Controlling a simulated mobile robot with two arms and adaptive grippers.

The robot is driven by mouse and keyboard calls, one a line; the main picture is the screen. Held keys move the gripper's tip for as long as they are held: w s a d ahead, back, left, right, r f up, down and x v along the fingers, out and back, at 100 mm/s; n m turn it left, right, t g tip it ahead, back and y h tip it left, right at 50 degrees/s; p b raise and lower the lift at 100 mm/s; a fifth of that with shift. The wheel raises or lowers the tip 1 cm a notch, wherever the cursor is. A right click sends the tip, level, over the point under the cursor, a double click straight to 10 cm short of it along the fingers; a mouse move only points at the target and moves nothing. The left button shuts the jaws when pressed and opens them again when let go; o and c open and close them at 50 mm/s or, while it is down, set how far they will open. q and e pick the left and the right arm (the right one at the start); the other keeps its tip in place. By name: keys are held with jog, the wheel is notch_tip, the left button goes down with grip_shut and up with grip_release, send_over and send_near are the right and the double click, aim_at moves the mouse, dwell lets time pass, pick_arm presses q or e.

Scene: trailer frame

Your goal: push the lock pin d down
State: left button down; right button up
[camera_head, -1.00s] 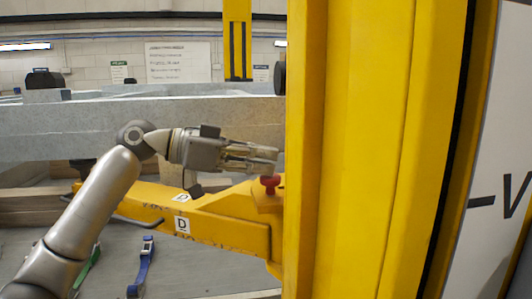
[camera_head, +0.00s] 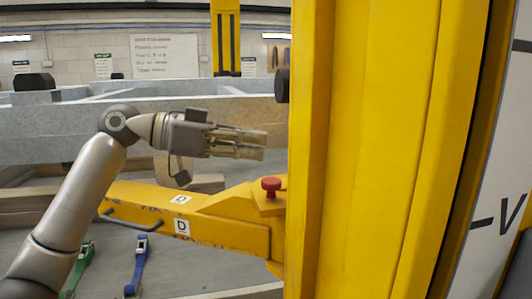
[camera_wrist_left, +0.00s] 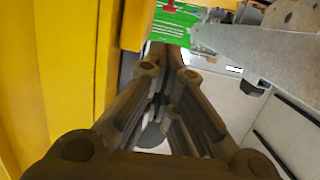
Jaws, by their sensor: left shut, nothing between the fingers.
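The red-headed lock pin d (camera_head: 271,186) stands on the end of the yellow arm (camera_head: 225,230) marked D, beside the tall yellow post. Its red head sits low, close to the yellow plate. My left gripper (camera_head: 266,145) is above the pin and slightly left of it, pointing right, apart from it. Its fingers are shut and empty. My right gripper is not in view.
The tall yellow post (camera_head: 380,150) fills the right of the head view, close to my left fingertips. A grey steel beam (camera_head: 60,130) runs behind my left arm. A blue strap (camera_head: 138,268) and a green strap (camera_head: 80,268) lie on the floor.

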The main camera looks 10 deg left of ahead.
pick_arm(q)
jog(key=b+v, duration=0.1)
jog(key=v, duration=0.5)
jog(key=shift+s, duration=0.15)
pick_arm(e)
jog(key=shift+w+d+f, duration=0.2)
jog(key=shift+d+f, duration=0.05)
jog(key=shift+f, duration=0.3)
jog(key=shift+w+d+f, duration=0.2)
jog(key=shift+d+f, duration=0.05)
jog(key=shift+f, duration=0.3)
pick_arm(q)
jog(key=shift+a+f, duration=0.1)
jog(key=shift+a, duration=0.2)
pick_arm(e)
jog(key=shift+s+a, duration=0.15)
